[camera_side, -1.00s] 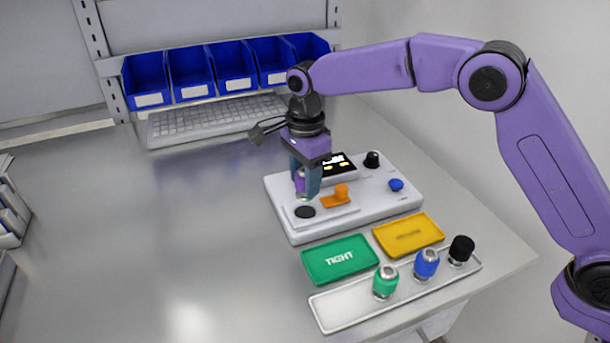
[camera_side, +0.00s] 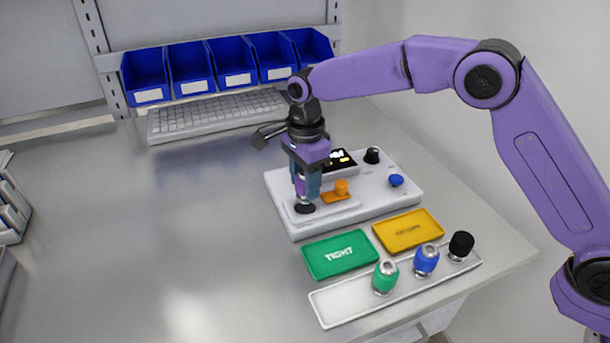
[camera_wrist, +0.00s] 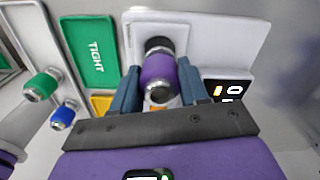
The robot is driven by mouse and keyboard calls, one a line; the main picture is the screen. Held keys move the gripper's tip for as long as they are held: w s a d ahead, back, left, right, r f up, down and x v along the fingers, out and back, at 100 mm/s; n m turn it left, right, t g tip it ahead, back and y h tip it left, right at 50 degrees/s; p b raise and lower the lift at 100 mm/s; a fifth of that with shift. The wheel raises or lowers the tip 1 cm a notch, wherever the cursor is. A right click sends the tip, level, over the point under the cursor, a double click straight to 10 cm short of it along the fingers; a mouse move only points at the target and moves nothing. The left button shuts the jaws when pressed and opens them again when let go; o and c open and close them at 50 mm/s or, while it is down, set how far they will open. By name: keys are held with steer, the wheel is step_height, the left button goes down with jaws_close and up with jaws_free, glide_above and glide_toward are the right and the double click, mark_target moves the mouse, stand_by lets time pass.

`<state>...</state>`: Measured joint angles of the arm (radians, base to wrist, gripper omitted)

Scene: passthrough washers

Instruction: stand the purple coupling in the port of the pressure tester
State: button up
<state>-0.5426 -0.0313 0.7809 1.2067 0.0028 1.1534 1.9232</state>
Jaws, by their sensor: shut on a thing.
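The purple coupling (camera_side: 300,186) is upright between the fingers of my gripper (camera_side: 306,192), which is shut on it. The wrist view shows the coupling (camera_wrist: 157,72) between the two blue-grey fingers of my gripper (camera_wrist: 159,88). The pressure tester (camera_side: 375,207) is a white box with a small screen. Its dark round port (camera_side: 305,209) is directly below the coupling, and shows behind the coupling's far end in the wrist view (camera_wrist: 158,44). The coupling's lower end is at or just above the port; I cannot tell whether they touch.
An orange clamp-like part (camera_side: 338,192) stands close beside the port. A black knob (camera_side: 372,156) and a blue button (camera_side: 396,180) are on the tester. Green (camera_side: 340,255) and yellow (camera_side: 408,231) trays lie in front. A white rack (camera_side: 335,306) holds green, blue and black couplings.

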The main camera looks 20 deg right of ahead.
steer(key=shift+f, duration=0.25)
stand_by(0.4)
steer(key=shift+f, duration=0.35)
steer(key=shift+f, duration=0.25)
stand_by(0.3)
steer(key=shift+f, duration=0.45)
stand_by(0.5)
steer(key=o, duration=1.6)
